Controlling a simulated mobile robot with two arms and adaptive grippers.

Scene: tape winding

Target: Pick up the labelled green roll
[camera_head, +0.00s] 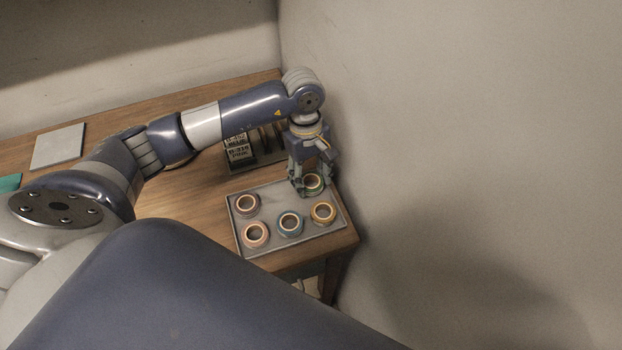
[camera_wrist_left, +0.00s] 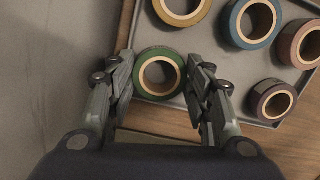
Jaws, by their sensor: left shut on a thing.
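The green roll (camera_wrist_left: 158,52) sits between the two fingers of my left gripper (camera_wrist_left: 160,75) in the wrist view, with a finger pressed to each side. In the head view the green roll (camera_head: 314,189) shows partly behind the fingers of my left gripper (camera_head: 311,184), at the far right corner of the grey tray (camera_head: 276,188). I cannot tell whether it touches the tray. No label on it can be read. My right gripper is not in view.
Other rolls stand in the tray: a yellow one (camera_head: 323,221), a teal one (camera_head: 290,234), a pinkish one (camera_head: 256,245) and a dark purple one (camera_head: 246,214). A wall (camera_head: 450,150) rises close on the right.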

